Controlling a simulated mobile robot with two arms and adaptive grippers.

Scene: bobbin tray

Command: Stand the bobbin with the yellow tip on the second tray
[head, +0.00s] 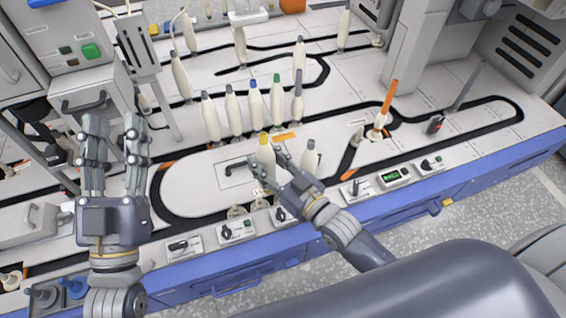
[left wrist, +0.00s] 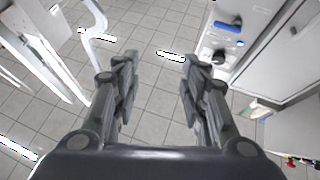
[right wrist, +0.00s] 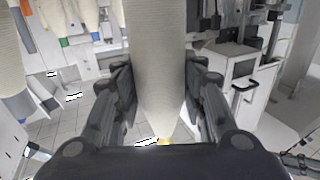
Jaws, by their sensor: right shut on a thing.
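My right gripper (head: 272,166) is shut on the cream bobbin with the yellow tip (head: 265,151), over the front of the white worktop. In the right wrist view the bobbin (right wrist: 155,65) runs between both fingers, with its yellow tip near the palm. Its lower end is hidden by the gripper in the head view. A grey-tipped bobbin (head: 309,160) stands just right of this gripper. My left gripper (head: 114,160) is open and empty at the left.
A row of upright bobbins (head: 232,112) with differently coloured tips stands behind the right gripper. An orange-tipped spindle (head: 384,112) and a small peg tray (head: 357,134) are to the right. Control boxes (head: 237,231) line the front edge. A grey cabinet (head: 95,105) stands left.

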